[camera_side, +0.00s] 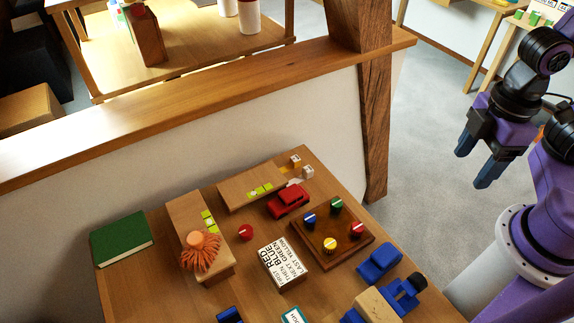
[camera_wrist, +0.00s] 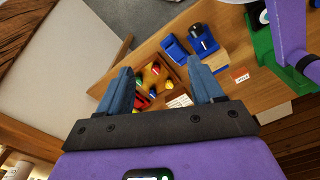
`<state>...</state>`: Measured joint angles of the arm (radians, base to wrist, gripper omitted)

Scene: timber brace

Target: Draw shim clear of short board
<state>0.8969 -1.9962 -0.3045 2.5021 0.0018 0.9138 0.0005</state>
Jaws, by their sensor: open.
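My gripper (camera_side: 477,160) is open and empty, held high to the right of the table and well apart from everything on it. Its two blue fingers also show spread in the wrist view (camera_wrist: 160,76). Two wooden boards lie on the table: one at the back (camera_side: 237,190) with green and white marks, one at the left (camera_side: 190,211) with similar marks. I cannot tell for certain which is the short board. A small pale flat piece (camera_side: 295,182) at the right end of the back board may be the shim; its contact with the board is unclear.
A red toy car (camera_side: 288,201) stands close to the back board. A knob board (camera_side: 335,257), a lettered block (camera_side: 281,267), a red ball (camera_side: 246,232) and blue toy pieces (camera_side: 379,262) lie nearer. An orange-tufted figure (camera_side: 201,252) is at the left board. A ledge and post (camera_side: 375,130) stand behind.

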